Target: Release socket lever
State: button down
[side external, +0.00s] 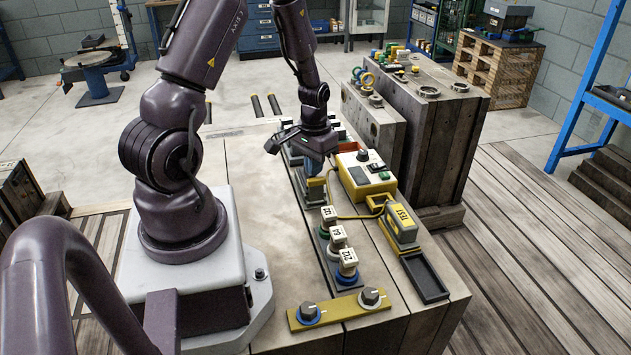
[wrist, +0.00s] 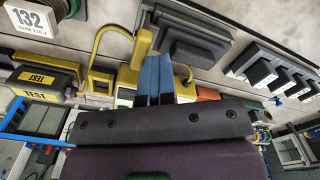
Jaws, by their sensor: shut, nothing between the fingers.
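In the side view my gripper (side external: 315,172) points down over the far part of the bench. Its two blue fingers are together, with nothing between them. In the wrist view the closed fingertips (wrist: 157,60) lie beside a dark grey socket block (wrist: 200,38). In the side view a dark socket (side external: 307,188) sits just below the fingers. Its lever is not clearly made out, and contact with the fingers cannot be judged.
A yellow-and-grey TEST box (side external: 402,223), a black tray (side external: 425,277) and a yellow-cased unit with a knob (side external: 363,172) stand to the right. White-labelled cubes (side external: 347,258) line the front. A yellow two-knob plate (side external: 340,308) lies nearest. The bench left of the row is clear.

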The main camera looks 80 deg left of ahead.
jog(key=shift+d+f, duration=0.25)
jog(key=shift+d, duration=0.25)
jog(key=shift+d+f, duration=0.2)
jog(key=shift+d, duration=0.5)
jog(key=shift+a, duration=0.1)
jog(key=shift+a+r, duration=0.2)
jog(key=shift+a, duration=0.2)
jog(key=shift+r, duration=3.5)
